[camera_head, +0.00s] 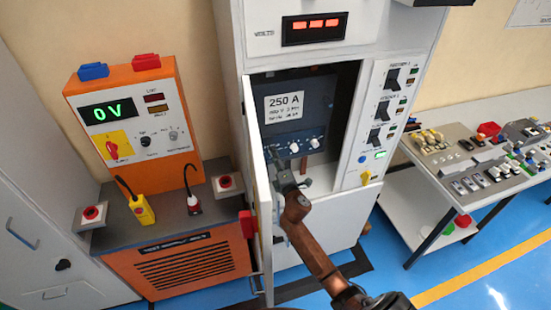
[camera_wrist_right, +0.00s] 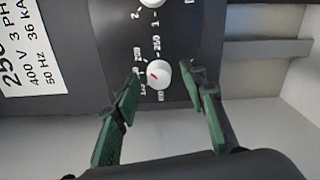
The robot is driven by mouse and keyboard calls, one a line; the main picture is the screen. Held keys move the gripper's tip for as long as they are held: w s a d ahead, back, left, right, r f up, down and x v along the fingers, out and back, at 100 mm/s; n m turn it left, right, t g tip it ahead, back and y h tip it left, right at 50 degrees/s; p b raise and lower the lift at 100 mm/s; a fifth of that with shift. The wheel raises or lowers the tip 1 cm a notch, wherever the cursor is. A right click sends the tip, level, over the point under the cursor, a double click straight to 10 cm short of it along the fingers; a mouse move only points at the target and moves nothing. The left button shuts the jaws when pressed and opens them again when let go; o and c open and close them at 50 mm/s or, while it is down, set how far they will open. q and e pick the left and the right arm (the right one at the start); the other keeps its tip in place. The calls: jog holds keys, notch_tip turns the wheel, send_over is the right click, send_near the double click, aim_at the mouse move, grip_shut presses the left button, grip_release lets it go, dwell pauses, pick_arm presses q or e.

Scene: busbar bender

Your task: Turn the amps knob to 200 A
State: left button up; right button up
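The amps knob (camera_wrist_right: 158,74) is a small white dial with a red mark, ringed by printed numbers, on the dark breaker face. The breaker (camera_head: 295,118), labelled 250 A, sits in the open cabinet. In the head view the knob (camera_head: 294,148) is the left of two white knobs. In the right wrist view the red mark points toward the upper left; I cannot tell the exact setting. My right gripper (camera_wrist_right: 171,88) is open, its green fingers on either side of the knob, with no visible contact. It is just below the knob in the head view (camera_head: 284,170). My left gripper is not in view.
A second white knob (camera_wrist_right: 152,2) is beside the first. The open cabinet door (camera_head: 257,180) stands left of my right arm. An orange test unit (camera_head: 190,255) is left of the cabinet. A table with parts (camera_head: 470,165) is at the right.

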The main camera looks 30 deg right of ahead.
jog(key=v, duration=1.2)
jog(key=shift+f, duration=0.1)
